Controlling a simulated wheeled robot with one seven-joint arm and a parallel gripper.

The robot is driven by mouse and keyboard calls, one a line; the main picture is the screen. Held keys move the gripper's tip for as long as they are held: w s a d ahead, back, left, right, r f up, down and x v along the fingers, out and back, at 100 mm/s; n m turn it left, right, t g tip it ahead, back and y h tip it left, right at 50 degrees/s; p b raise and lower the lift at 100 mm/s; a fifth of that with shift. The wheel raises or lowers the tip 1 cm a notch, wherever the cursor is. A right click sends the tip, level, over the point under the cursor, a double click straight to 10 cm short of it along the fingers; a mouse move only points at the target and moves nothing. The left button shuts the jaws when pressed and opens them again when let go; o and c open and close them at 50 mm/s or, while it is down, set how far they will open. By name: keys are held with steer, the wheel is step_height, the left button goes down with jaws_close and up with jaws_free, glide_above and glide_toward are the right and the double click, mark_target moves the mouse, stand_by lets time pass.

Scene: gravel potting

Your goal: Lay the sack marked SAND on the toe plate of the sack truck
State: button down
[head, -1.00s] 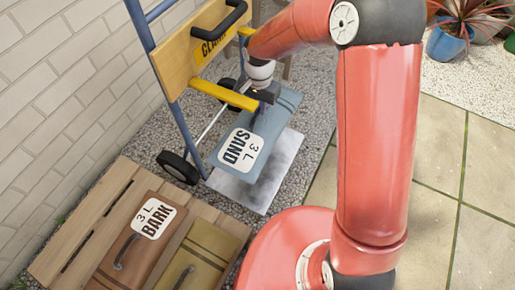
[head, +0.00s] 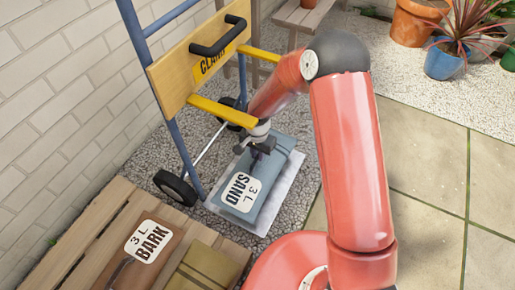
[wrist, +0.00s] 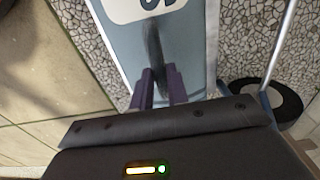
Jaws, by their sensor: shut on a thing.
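The blue-grey sack marked SAND (head: 272,172) is over the toe plate (head: 282,206) of the sack truck (head: 168,95), roughly flat and covering most of it. A strip of the pale metal plate shows along its right and front sides. Whether the sack's underside touches the plate is hard to tell. My gripper (head: 262,149) is at the sack's far half, shut on its dark handle. In the wrist view the purple fingers (wrist: 159,82) close around the handle (wrist: 155,48), above the sack's blue surface (wrist: 118,62).
A wooden pallet (head: 88,225) at front left bears a brown BARK sack (head: 140,262) and an olive sack (head: 205,268). The truck has black wheels (head: 174,188) and yellow side arms (head: 222,111). A brick wall is at left. Potted plants (head: 447,58) stand at back right; paving is clear.

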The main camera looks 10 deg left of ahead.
mark_target(258, 164)
steer(key=shift+w+f+b, duration=0.15)
steer(key=shift+f+b, duration=0.25)
steer(key=shift+f, duration=1.85)
steer(key=c, duration=1.4)
jaws_free()
steer(key=shift+o, duration=0.2)
step_height(258, 164, up, 12)
steer(key=shift+r+p, duration=0.15)
steer(key=shift+p, duration=0.9)
